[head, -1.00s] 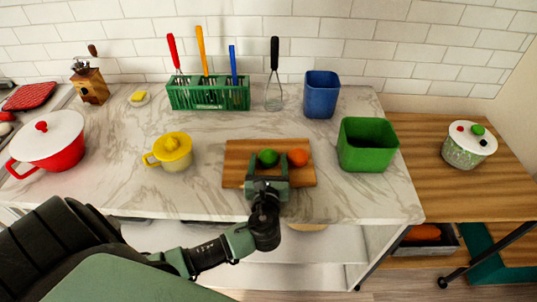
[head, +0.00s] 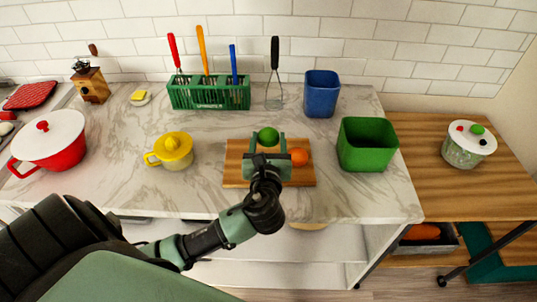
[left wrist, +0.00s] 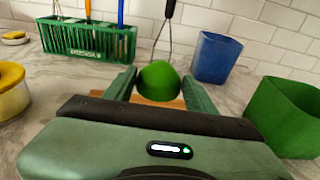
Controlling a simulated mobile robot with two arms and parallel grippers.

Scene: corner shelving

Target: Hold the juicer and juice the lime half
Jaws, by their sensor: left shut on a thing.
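The yellow juicer (head: 174,149) stands on the marble counter, left of the cutting board (head: 236,178), with its handle to the left. Its yellow edge also shows at the left of the left wrist view (left wrist: 10,76). My left gripper (head: 268,143) is shut on the green lime (head: 268,136) and appears to hold it above the board. In the left wrist view the lime (left wrist: 159,80) sits between the two fingers. It looks round from here; no cut face shows. My right gripper is not in view.
An orange fruit (head: 299,157) lies on the board, right of my gripper. A green bin (head: 367,146) and blue bin (head: 321,95) stand to the right. A green utensil rack (head: 208,94) is behind. Counter between juicer and board is clear.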

